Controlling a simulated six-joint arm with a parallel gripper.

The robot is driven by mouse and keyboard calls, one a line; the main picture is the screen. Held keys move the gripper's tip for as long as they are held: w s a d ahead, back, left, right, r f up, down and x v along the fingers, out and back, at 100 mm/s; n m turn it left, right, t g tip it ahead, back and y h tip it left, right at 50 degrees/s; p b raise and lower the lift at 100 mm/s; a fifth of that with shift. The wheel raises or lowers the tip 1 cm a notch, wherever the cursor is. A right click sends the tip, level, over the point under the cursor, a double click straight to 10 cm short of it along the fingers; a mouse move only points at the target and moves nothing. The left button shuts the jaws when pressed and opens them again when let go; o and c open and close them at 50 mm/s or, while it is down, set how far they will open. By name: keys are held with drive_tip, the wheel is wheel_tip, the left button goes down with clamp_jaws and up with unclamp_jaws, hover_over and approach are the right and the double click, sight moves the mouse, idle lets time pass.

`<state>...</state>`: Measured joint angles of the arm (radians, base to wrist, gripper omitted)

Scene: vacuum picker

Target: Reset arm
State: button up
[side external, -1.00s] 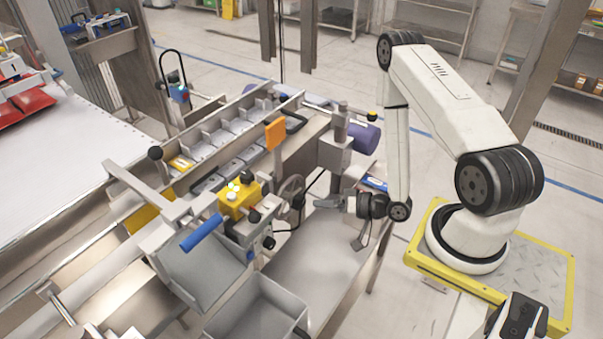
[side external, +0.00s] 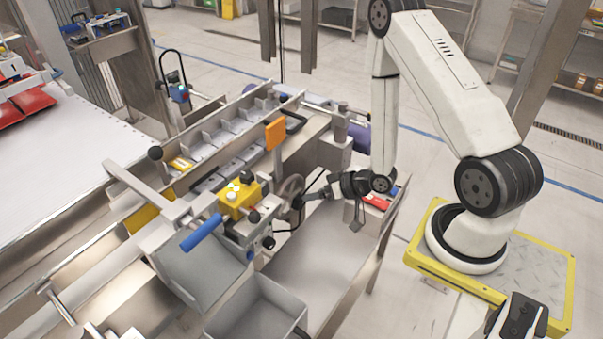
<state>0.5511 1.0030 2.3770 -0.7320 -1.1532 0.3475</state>
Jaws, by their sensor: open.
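My gripper (side external: 333,208) is open, and I see nothing between its fingers. One finger points left toward the grey handwheel (side external: 291,191); the other points down over the grey metal tray surface (side external: 315,248). The finger tip is close to the handwheel in the picture, and I cannot tell if they touch. My white arm rises from its base at the right, with its elbow at the top edge of the view.
A yellow block (side external: 238,201) with a blue handle (side external: 202,233) sits left of my gripper. An orange plate (side external: 275,133) stands behind. A red item (side external: 376,202) lies just right of my wrist. A grey bin (side external: 257,310) is in front. The tray surface is clear.

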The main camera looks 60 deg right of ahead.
wheel_tip(320, 180, up, 9)
drive_tip(key=w+a+n+g+h, duration=0.1)
drive_tip(key=n+g+h, duration=0.15)
drive_tip(key=g, duration=0.25)
drive_tip(key=s+a+r+g, duration=0.3)
drive_tip(key=s+a+r, duration=0.3)
drive_tip(key=a+r, duration=0.1)
drive_tip(key=shift+s+r, duration=0.3)
